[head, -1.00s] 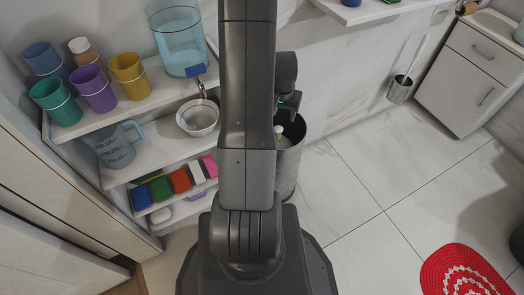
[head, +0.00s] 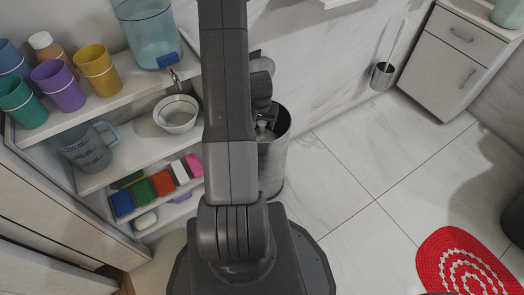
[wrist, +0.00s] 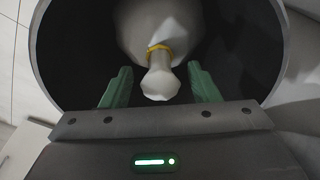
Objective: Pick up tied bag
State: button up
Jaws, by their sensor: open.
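The tied bag (wrist: 162,84) is white with a yellow tie around its neck. It sits inside a round dark-lined metal bin (head: 277,165), its gathered top pointing toward my gripper. In the wrist view my gripper (wrist: 161,88) is open, with one green finger on each side of the bag's gathered top. The fingers look apart from it. In the head view my gripper (head: 264,126) is over the bin's mouth, and my arm hides much of the bin and nearly all of the bag.
A shelf unit (head: 150,172) left of the bin holds cups, a blue water container (head: 146,36), a white bowl (head: 176,114) and colored sponges (head: 162,183). A toilet brush holder (head: 382,76) stands by the wall. Floor right of the bin is clear up to a red rug (head: 462,265).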

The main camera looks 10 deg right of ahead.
notch_tip(320, 180, down, 2)
jog(key=shift+w+f, duration=0.1)
jog(key=shift+f, duration=0.05)
grip_shut()
dwell(0.3)
